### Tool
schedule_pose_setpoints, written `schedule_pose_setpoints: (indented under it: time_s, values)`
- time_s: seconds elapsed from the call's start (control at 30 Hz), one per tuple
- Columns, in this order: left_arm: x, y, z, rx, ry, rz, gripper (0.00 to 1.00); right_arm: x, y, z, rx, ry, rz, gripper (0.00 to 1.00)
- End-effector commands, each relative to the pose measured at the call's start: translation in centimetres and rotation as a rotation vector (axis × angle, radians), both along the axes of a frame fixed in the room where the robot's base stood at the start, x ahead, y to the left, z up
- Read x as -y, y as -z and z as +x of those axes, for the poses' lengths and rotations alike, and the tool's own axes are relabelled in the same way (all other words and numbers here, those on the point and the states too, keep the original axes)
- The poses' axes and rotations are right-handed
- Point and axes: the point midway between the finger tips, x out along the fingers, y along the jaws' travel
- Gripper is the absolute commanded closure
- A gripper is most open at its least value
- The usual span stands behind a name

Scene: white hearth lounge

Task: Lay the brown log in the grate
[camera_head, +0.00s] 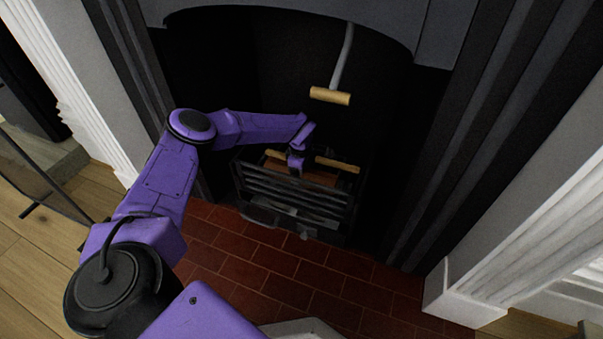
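The black barred grate (300,197) stands in the fireplace opening. A reddish-brown piece, probably the brown log (318,178), shows low inside it behind the top bars; most of it is hidden by the bars and my gripper. My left arm reaches in from the left, and its gripper (297,165) points down into the grate, at or just above the brown piece. Its fingertips are too small and hidden to show whether they are closed on it. My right gripper is out of view.
Pale wooden lengths (338,164) show at the back of the grate, on both sides of my gripper. A pale wooden handle (330,96) hangs on a grey rod above. Red hearth tiles (270,265) in front are clear. Dark surround panels flank the opening.

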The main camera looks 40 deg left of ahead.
Motion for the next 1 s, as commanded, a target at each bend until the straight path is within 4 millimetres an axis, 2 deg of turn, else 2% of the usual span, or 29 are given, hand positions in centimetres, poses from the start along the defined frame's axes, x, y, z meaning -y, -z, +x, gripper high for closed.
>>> schedule_pose_setpoints:
  time_s: [0.23, 0.27, 0.3, 0.33, 0.53, 0.63, 0.77, 0.9, 1.0]
  values:
    - [-0.1, 0.3, 0.0, 0.007, 0.000, -0.008, 0.98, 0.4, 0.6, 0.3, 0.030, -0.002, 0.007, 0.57]
    - [-0.1, 0.4, -0.1, 0.005, 0.000, -0.007, 0.16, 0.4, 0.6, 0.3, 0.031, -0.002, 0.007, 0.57]
    - [-0.2, 0.3, -0.1, 0.006, 0.000, -0.008, 0.03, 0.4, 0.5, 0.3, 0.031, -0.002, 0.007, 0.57]
    - [-0.2, 0.3, -0.1, 0.006, 0.000, -0.009, 0.00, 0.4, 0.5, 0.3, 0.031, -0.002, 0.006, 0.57]
    - [-0.2, 0.3, -0.1, 0.009, 0.000, -0.013, 0.00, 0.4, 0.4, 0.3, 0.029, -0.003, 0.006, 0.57]
    - [-0.3, -0.4, -0.1, 0.011, 0.000, -0.014, 0.00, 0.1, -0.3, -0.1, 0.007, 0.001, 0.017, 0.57]
    - [-0.3, -3.3, -0.1, 0.012, 0.000, -0.015, 0.00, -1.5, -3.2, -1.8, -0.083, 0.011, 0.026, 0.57]
    - [-0.3, -7.4, -0.1, 0.013, 0.001, -0.014, 0.00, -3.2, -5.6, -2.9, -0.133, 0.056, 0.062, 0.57]
    - [-0.3, -9.4, -0.1, 0.010, 0.000, -0.012, 0.00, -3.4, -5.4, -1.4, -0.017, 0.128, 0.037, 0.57]
